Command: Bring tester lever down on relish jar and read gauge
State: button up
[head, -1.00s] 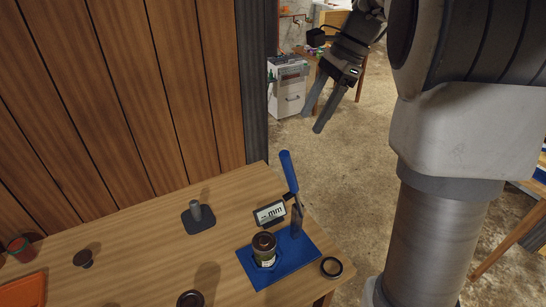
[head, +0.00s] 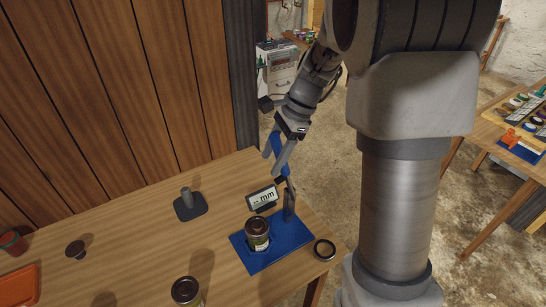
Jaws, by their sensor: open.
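The tester has a blue base plate (head: 279,248) at the table's right end, with a small display (head: 262,197) reading "-- mm". Its blue lever (head: 278,152) stands up, tilted slightly left at the top. The relish jar (head: 257,236), with a dark lid and a greenish label, stands upright on the base plate. My gripper (head: 275,163) is at the lever's upper part, its fingers open and pointing down. The fingers overlap the lever in the picture; I cannot tell whether they touch it.
A black ring (head: 325,249) lies at the table's right edge. A dark stand with a post (head: 189,204) is left of the tester. Another jar (head: 187,291) is at the front, a dark knob (head: 76,249) and an orange tray (head: 20,287) at left. Wooden wall panels rise behind.

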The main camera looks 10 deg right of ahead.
jog(key=shift+f, duration=0.1)
grip_shut()
dwell(0.3)
dwell(1.1)
